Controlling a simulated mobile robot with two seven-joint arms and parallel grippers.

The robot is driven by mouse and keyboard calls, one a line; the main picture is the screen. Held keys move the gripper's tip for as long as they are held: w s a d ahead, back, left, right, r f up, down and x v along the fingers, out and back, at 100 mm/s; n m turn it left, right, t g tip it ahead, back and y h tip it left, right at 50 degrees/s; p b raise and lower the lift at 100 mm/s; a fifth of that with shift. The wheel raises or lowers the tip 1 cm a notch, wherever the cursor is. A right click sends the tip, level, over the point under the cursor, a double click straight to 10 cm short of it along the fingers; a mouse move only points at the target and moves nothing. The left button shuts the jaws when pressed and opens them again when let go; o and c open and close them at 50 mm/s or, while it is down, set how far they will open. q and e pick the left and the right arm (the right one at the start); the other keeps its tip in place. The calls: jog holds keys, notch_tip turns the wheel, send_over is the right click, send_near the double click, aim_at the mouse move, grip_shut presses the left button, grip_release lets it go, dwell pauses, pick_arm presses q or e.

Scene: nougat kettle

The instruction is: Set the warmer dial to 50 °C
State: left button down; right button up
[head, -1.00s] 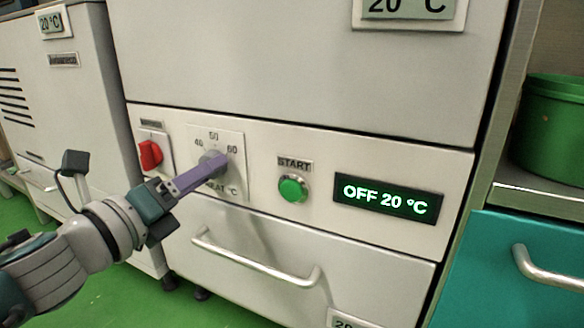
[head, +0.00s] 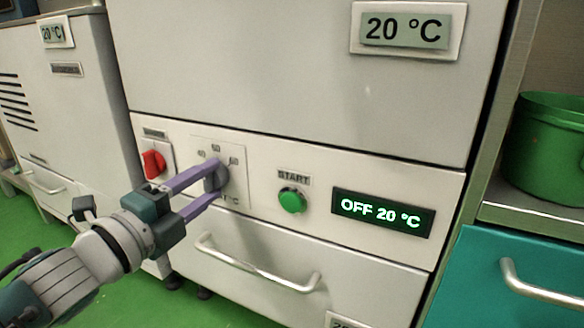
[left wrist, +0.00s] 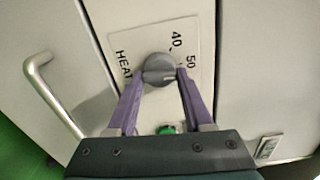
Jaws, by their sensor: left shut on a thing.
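The warmer dial (head: 217,176) is a round grey knob on a white scale plate marked 40, 50 and 60. It also shows in the left wrist view (left wrist: 157,66). My left gripper (head: 210,180) is shut on it, one purple finger on each side. In the left wrist view a pale mark on the knob points right, towards the finger just below the 50; the exact setting is unclear. The display (head: 382,213) reads "OFF 20 °C". My right gripper is not in view.
A red switch (head: 153,164) sits left of the dial, and a green START button (head: 292,201) sits right of it. A drawer handle (head: 258,265) juts out below. A green pot (head: 548,148) stands on the right counter.

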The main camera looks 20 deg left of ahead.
pick_arm(q)
jog(key=shift+n, duration=0.6)
jog(key=shift+c, duration=1.5)
grip_release()
jog(key=s+p, duration=0.4)
jog(key=s, duration=0.6)
jog(key=shift+a, duration=0.4)
